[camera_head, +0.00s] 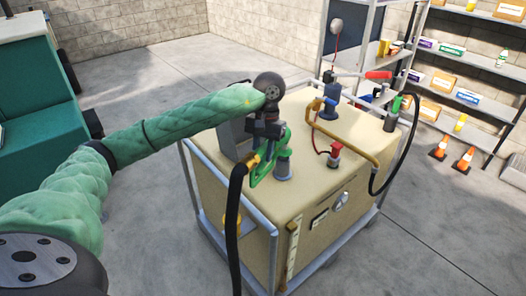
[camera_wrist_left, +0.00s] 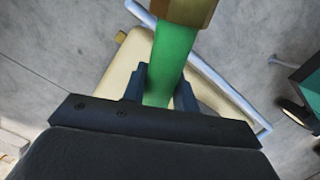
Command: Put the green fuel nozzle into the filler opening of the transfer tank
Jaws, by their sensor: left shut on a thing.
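My left gripper (camera_head: 268,138) is above the near left part of the transfer tank's top (camera_head: 320,175) and is shut on the green fuel nozzle (camera_head: 257,172). The left wrist view shows the nozzle's green grip (camera_wrist_left: 172,62) between the fingers (camera_wrist_left: 160,88), with a brass-coloured fitting at its end. A black hose (camera_head: 233,220) hangs from the nozzle past the tank's front. A short grey neck (camera_head: 283,168), which looks like the filler opening, stands close beside the nozzle. Its mouth and the nozzle's tip are hard to make out, so I cannot tell whether they touch. My right gripper is not in view.
A blue pump (camera_head: 331,105), a red-topped fitting (camera_head: 334,152) and an orange bent pipe (camera_head: 350,141) stand on the tank. A holder (camera_head: 391,120) with a black hose is at its right. A metal frame surrounds the tank. Shelves and cones (camera_head: 464,160) are at right.

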